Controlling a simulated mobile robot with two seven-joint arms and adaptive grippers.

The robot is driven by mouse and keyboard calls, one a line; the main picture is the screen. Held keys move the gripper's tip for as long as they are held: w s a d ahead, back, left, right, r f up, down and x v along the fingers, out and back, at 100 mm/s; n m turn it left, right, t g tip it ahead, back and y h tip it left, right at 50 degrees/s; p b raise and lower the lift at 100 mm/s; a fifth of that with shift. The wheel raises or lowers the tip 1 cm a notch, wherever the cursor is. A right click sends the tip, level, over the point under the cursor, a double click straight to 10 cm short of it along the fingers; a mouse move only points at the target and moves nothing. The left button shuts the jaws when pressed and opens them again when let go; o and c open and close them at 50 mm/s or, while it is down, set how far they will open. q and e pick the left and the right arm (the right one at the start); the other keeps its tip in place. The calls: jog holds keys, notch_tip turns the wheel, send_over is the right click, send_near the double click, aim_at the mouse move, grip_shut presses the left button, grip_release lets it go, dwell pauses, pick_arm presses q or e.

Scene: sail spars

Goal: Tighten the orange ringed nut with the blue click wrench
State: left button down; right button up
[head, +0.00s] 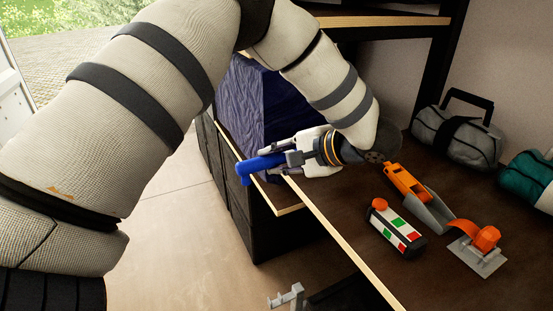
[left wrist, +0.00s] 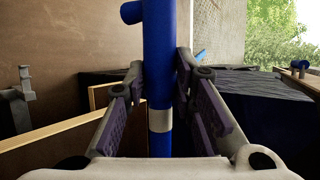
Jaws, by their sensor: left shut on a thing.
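My left gripper (head: 283,163) is shut on the blue click wrench (head: 258,163), beside the front edge of the dark bench. In the left wrist view the wrench (left wrist: 159,60) stands upright between the purple finger pads of the gripper (left wrist: 160,95). It has a short side piece at its top and a pale band lower down. Its lower end is hidden behind the gripper body. I cannot make out the orange ringed nut in either view.
On the bench (head: 345,215) are an orange and grey tool (head: 405,184), a striped box with an orange knob (head: 396,230) and an orange piece on a metal plate (head: 483,243). A grey bag (head: 455,135) and a teal roll (head: 530,180) lie behind. A grey bracket (head: 287,297) shows low in front.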

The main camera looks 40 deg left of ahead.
pick_arm(q)
jog(key=shift+f, duration=0.95)
jog(key=a+m+t, duration=0.1)
jog(key=w+a+m+t, duration=0.1)
jog(key=shift+a+m+t, duration=0.35)
jog(key=shift+m+t, duration=0.05)
jog(key=shift+s+d+n+g, duration=0.2)
jog(key=shift+d+n+g, duration=0.5)
jog(key=shift+d, duration=0.05)
jog(key=c, duration=1.9)
grip_release()
jog(key=shift+c, duration=0.2)
jog(key=shift+a, duration=0.1)
grip_shut()
